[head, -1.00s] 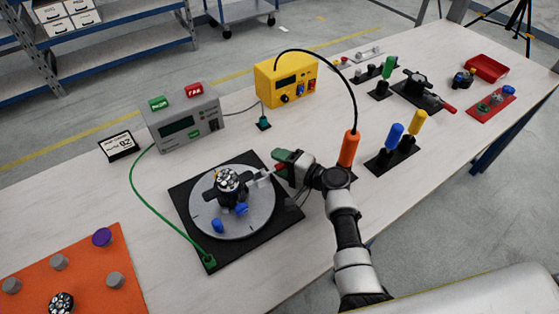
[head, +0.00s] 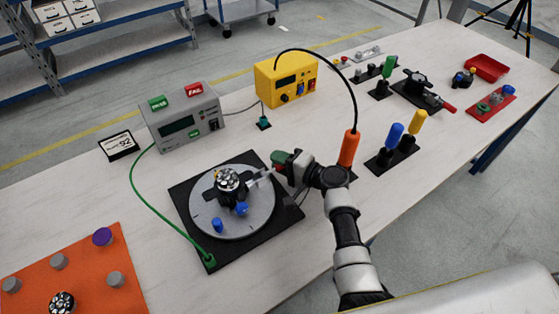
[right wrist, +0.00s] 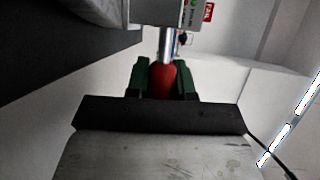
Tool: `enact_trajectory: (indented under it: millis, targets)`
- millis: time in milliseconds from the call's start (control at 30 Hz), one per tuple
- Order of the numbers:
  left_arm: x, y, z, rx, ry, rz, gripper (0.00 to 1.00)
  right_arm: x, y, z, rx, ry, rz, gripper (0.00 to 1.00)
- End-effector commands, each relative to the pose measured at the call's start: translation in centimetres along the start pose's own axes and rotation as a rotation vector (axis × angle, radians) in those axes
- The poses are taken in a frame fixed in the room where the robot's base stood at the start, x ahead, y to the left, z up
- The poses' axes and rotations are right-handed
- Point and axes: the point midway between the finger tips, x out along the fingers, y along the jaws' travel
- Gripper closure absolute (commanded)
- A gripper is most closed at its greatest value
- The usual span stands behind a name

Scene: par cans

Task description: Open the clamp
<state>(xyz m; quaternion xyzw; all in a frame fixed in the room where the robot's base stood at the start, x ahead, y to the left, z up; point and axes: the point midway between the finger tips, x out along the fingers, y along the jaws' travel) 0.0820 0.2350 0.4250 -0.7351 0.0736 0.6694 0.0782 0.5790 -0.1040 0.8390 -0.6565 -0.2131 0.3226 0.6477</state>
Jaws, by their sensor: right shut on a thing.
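The clamp is on a round grey turntable plate (head: 210,210) set on a black base. Its silver lever arm (head: 261,175) points right from the part with metal studs (head: 228,180) at the plate's middle. The lever's red handle (right wrist: 162,82) shows in the right wrist view, below the silver rod (right wrist: 166,45). My right gripper (head: 277,165) is at the plate's right edge, its green fingers (right wrist: 163,78) closed on both sides of the red handle. Fingers and wrist hide most of the handle in the head view. My left gripper is not in view.
Blue knobs (head: 218,225) stand on the plate's front. A grey tester (head: 185,120) and a yellow meter (head: 286,80) stand behind. An orange-handled tool (head: 349,148) stands close right of my wrist. A green cable (head: 150,210) runs along the left.

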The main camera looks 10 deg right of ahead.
Motion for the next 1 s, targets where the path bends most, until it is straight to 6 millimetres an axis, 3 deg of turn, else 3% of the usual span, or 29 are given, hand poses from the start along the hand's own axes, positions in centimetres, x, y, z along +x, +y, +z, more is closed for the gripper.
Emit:
enact_trajectory:
  millis: [467, 1000]
  targets:
    - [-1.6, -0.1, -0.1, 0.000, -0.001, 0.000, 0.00, -0.3, -2.0, 0.3, -0.287, 0.046, 0.118, 1.00]
    - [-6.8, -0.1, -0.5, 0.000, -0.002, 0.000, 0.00, -0.1, -4.7, 1.9, -0.752, 0.124, 0.311, 1.00]
